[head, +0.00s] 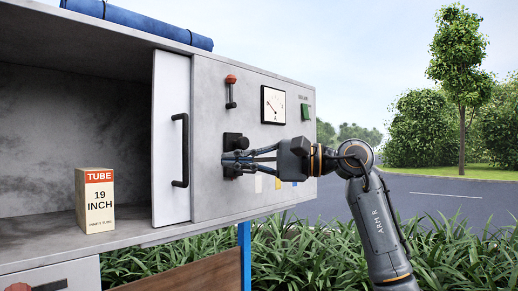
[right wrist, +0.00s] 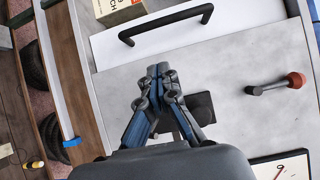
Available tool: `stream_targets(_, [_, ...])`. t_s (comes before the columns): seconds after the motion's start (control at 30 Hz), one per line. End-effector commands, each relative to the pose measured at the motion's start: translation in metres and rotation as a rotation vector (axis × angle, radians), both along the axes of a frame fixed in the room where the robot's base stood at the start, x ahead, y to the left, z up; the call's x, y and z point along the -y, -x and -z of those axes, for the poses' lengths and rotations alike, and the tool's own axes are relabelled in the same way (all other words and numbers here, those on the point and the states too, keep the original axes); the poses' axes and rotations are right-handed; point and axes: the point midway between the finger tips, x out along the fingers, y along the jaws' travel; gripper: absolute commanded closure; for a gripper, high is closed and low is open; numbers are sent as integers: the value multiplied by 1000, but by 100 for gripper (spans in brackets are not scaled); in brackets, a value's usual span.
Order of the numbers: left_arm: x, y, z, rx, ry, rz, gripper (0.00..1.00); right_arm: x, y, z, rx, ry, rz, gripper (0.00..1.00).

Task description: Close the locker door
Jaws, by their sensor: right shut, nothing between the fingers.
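The locker is the open grey compartment (head: 60,120) on the left in the head view. Its white door (head: 168,90) with a black bar handle (head: 181,150) stands partly across the right end of the opening, and the left part is uncovered. The door (right wrist: 240,22) and handle (right wrist: 166,24) also show at the top of the right wrist view. My right gripper (head: 228,160) is shut and empty, in front of the grey panel to the right of the handle. It also shows in the right wrist view (right wrist: 158,70), apart from the handle. My left gripper is not in view.
A tube box (head: 95,200) stands inside the compartment. The panel carries a red-knobbed lever (head: 231,92), a gauge (head: 273,105), a green switch (head: 305,111) and a black fitting (head: 235,141) behind my gripper. A blue roll (head: 140,22) lies on top.

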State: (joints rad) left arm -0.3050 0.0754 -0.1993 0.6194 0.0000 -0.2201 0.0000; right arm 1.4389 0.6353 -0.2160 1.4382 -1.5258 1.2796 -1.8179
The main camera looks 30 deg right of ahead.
Motion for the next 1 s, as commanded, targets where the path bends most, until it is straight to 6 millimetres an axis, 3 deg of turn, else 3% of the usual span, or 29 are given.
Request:
stream_targets(0.1, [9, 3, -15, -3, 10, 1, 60, -22, -5, -3, 0, 3, -5, 100])
stream_targets(0.3, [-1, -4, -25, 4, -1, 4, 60, -43, -1, -1, -2, 1, -3, 100])
stream_targets(0.8, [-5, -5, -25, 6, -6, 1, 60, -49, 1, 1, -1, 0, -1, 100])
stream_targets(1.0, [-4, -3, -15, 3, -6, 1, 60, -64, 18, 3, 5, 2, -3, 100])
